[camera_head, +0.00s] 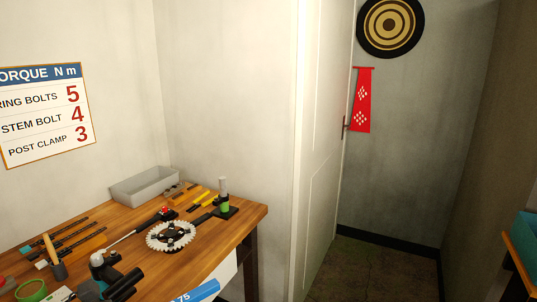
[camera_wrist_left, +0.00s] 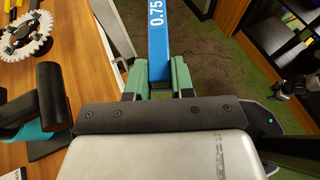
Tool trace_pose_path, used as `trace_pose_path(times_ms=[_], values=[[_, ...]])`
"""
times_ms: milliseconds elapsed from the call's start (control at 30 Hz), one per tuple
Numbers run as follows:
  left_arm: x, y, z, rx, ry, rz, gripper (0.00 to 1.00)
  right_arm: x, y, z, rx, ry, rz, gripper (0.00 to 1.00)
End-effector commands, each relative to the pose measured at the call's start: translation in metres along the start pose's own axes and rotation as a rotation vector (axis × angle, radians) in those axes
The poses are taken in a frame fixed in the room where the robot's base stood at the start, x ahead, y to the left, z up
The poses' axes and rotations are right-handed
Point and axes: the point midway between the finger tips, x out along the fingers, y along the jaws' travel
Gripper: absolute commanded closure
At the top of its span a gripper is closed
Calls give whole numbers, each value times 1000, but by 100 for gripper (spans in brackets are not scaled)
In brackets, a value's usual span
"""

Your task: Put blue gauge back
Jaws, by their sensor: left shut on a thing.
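The blue gauge (camera_wrist_left: 156,35), marked 0.75, is held between the green fingers of my left gripper (camera_wrist_left: 158,78) in the left wrist view. The gripper is shut on it. The gauge points away from the wrist and is over the floor beside the wooden bench (camera_wrist_left: 25,75). In the head view, part of the blue gauge (camera_head: 196,291) shows at the bottom edge, in front of the bench's front edge. My left gripper is below that picture.
On the bench (camera_head: 125,218) are a toothed chainring (camera_head: 170,237), a grey bin (camera_head: 142,186), yellow tools (camera_head: 201,197), a green-banded post (camera_head: 224,200) and black cylinders (camera_head: 122,285). A door (camera_head: 318,170) stands right of it. The floor (camera_head: 385,270) beyond is clear.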

Motion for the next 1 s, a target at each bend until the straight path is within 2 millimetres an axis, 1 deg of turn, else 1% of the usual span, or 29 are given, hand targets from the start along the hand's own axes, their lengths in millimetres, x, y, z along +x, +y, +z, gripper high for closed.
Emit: trace_pose_path(times_ms=[33,233,300,433,633,767,867,1000], values=[[7,-14,-4,6,-3,-21,100,0,0,0,0,-1,0,47],[28,-59,-19,27,-5,-80,100,0,1,1,-1,-2,1,47],[35,-60,-10,34,-10,-95,100,0,1,1,-1,-2,1,47],[43,-66,-1,43,-8,-122,100,0,1,1,-1,-2,1,47],[48,-66,9,45,-9,-132,100,0,1,1,0,-2,1,47],[42,-61,5,37,-6,-114,100,0,1,1,0,-2,1,47],[36,-57,-3,30,-5,-96,100,0,1,1,0,-2,1,47],[27,-53,-18,19,-3,-70,100,0,1,1,0,-2,1,47]])
